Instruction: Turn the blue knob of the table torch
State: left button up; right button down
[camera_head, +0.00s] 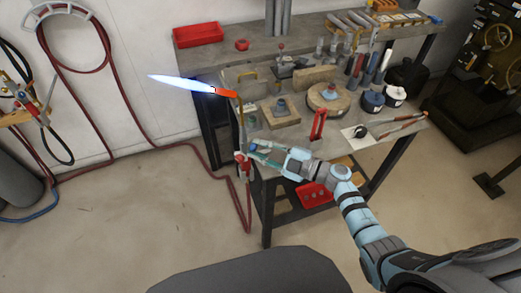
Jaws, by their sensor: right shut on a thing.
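The table torch (227,93) is mounted at the left edge of the workbench. Its orange nozzle points left, and a long blue flame (183,82) comes out of it. A thin brass tube runs down from the nozzle to a red-and-metal valve part (243,166) beside the bench edge. My right gripper (254,150) reaches in from the right with its fingertips at this valve area. It is shut on the blue knob, which the fingers mostly hide. How far the knob is turned cannot be told. My left gripper is not in view.
The workbench (350,150) holds wooden blocks, a round wooden piece (328,98), tools and small pots. A red tray (198,34) sits at the back left. A red hose (140,133) runs along the wall and floor to the torch.

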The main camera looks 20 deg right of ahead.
jog(key=shift+n, duration=1.1)
jog(key=c, duration=1.4)
grip_release()
jog(key=v, duration=1.2)
